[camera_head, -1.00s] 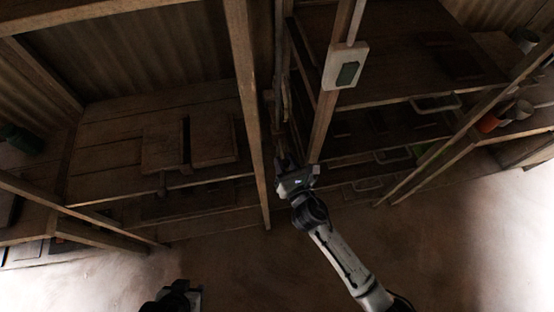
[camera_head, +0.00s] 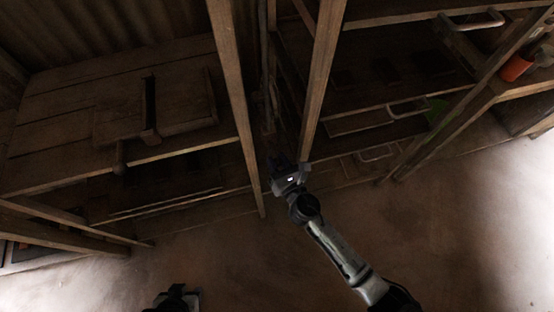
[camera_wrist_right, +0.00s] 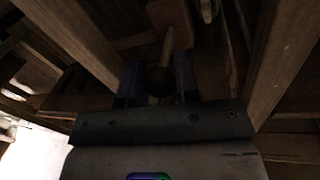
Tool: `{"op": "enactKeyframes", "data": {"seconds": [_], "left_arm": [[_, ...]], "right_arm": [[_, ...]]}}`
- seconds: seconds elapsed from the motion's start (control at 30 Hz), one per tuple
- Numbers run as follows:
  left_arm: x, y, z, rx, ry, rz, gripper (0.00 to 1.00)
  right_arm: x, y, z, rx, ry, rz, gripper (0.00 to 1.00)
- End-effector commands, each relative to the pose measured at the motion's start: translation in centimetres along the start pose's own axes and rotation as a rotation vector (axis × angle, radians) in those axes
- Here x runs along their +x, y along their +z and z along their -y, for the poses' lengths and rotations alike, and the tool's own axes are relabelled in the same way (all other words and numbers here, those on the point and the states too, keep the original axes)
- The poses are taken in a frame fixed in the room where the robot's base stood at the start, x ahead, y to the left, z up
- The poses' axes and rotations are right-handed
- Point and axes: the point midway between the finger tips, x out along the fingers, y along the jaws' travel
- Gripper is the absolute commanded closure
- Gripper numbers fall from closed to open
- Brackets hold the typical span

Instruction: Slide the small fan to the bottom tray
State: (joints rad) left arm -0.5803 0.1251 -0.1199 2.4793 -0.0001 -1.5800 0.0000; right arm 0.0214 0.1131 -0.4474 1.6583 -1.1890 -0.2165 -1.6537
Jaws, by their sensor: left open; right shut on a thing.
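My right gripper (camera_head: 283,165) is between two upright wooden posts in the head view. In the right wrist view, its dark fingers (camera_wrist_right: 157,82) are shut on a dark rounded piece (camera_wrist_right: 160,82), with a pale stick (camera_wrist_right: 167,48) running up behind it. I cannot tell whether this is the small fan, and I cannot make out a fan elsewhere. Tray-like shelves with metal handles stand at the right; the lowest one (camera_head: 376,153) in view is dim. My left gripper (camera_head: 178,298) is low at the bottom edge, open, apart from the shelves, its fingertips hard to see.
Wooden posts (camera_head: 236,100) and (camera_head: 325,80) stand close on both sides of my right gripper. A wooden bench (camera_head: 50,115) with a flat panel is at the left. An orange pot (camera_head: 516,67) sits on the right rack. The floor (camera_head: 250,265) in front is clear.

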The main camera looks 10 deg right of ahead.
Motion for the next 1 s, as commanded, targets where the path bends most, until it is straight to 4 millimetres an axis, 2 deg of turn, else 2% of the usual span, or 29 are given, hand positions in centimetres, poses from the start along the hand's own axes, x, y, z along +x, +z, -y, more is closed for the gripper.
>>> {"op": "enactKeyframes", "data": {"seconds": [0.1,0.5,0.53,0.8,1.0], "left_arm": [[0.53,0.13,-0.13,-0.004,0.003,-0.001,0.51],[0.56,0.08,-0.34,-0.011,0.008,-0.003,0.51],[0.56,0.08,-0.34,-0.01,0.008,-0.003,0.51],[0.54,0.12,-0.1,-0.002,0.002,-0.002,0.51],[0.52,0.14,0.05,0.002,-0.002,-0.002,0.51]], "right_arm": [[-0.02,-0.67,0.13,0.0,0.0,-0.001,1.0],[-0.1,-1.06,0.27,-0.001,-0.003,-0.008,1.0],[-0.11,-1.07,0.28,-0.001,-0.003,-0.008,0.7],[-0.04,-0.8,0.19,-0.001,-0.001,-0.003,0.46],[-0.03,-0.67,0.13,0.0,0.0,-0.001,0.46]]}}
